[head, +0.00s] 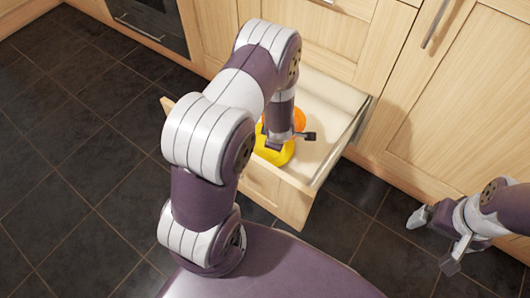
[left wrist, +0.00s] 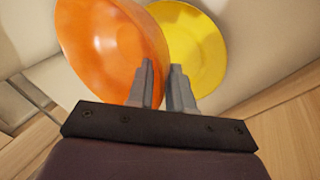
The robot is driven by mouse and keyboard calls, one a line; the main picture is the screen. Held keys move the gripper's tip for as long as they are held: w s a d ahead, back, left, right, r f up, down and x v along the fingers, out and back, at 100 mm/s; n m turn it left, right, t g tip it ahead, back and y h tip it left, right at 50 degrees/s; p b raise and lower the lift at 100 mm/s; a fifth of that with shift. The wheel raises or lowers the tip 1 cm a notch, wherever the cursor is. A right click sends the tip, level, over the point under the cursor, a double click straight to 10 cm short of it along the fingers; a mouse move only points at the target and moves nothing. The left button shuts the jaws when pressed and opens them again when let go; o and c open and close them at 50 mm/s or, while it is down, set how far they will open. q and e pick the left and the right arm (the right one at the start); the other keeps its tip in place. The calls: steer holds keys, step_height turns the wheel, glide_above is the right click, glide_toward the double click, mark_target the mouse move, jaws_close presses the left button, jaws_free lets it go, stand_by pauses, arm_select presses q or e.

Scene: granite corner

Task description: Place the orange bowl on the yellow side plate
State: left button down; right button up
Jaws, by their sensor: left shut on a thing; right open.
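The orange bowl (head: 299,119) is in the open drawer area, mostly hidden behind my left arm in the head view. In the left wrist view the bowl (left wrist: 110,45) is large and close, and my left gripper (left wrist: 163,88) is shut on its rim. The yellow side plate (head: 277,157) lies in the drawer, partly covered by the left gripper. In the left wrist view the plate (left wrist: 205,50) is beyond the fingers, partly overlapped by the bowl. I cannot tell whether bowl and plate touch. My right gripper (head: 434,240) is open and empty, over the floor at the right.
The wooden drawer (head: 270,190) is pulled out from the cabinets; its side walls and front edge surround the plate. Closed cabinet doors (head: 460,110) stand at the right and an oven (head: 150,22) at the back left. The dark tiled floor (head: 70,150) is clear.

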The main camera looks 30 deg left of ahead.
arm_select(q)
steer(key=a+f, duration=0.1)
steer(key=s+a+f+b, duration=0.1)
steer(key=a, duration=0.1)
steer(key=shift+f, duration=0.1)
steer(key=shift+a+f+b, duration=0.2)
steer(key=shift+b, duration=0.1)
step_height(320, 180, down, 4)
steer(key=b, duration=0.3)
steer(key=shift+r, duration=0.3)
steer(key=shift+f, duration=0.25)
steer(key=c, duration=1)
jaws_free()
arm_select(e)
step_height(320, 180, down, 6)
steer(key=shift+r, duration=0.15)
